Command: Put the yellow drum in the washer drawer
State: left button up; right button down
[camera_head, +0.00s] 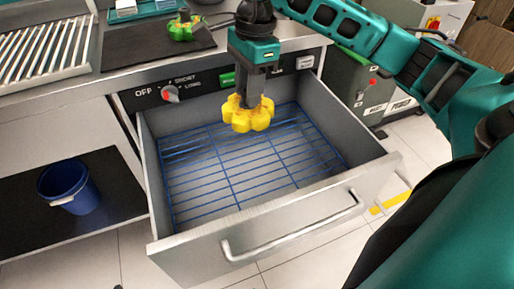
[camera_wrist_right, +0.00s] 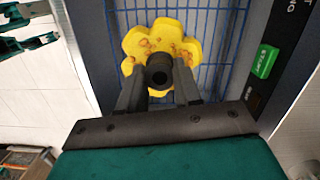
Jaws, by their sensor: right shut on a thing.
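The yellow drum (camera_head: 248,117) is a flower-shaped, lobed piece held by my right gripper (camera_head: 254,92) above the back part of the open washer drawer (camera_head: 290,229). In the right wrist view the drum (camera_wrist_right: 140,42) has brownish stains, and the fingers of my right gripper (camera_wrist_right: 160,85) are closed around its dark central hub. A blue wire rack (camera_head: 220,175) lines the drawer floor and shows empty below the drum. In the head view my left gripper does not show.
A control panel with a red-and-white knob (camera_head: 170,94) is behind the drawer. A green lobed piece (camera_head: 183,27) lies on a dark mat (camera_head: 150,46) on the counter. A blue bucket (camera_head: 69,188) stands on the lower shelf at left. The drawer's front handle (camera_head: 290,233) faces me.

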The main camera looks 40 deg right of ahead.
jog(key=d+m, duration=0.1)
jog(key=f+m+b, duration=0.1)
jog(key=shift+d+f+m, duration=0.2)
jog(key=shift+d+m, duration=0.15)
jog(key=shift+m, duration=0.05)
jog(key=shift+d+f+m, duration=0.2)
jog(key=shift+m, duration=0.1)
notch_tip(320, 180, down, 20)
jog(key=b, duration=0.4)
jog(key=shift+r, duration=0.25)
jog(key=shift+f+b, duration=0.2)
jog(key=shift+b, duration=0.1)
jog(key=c, duration=0.8)
grip_release()
jog(key=shift+r, duration=0.15)
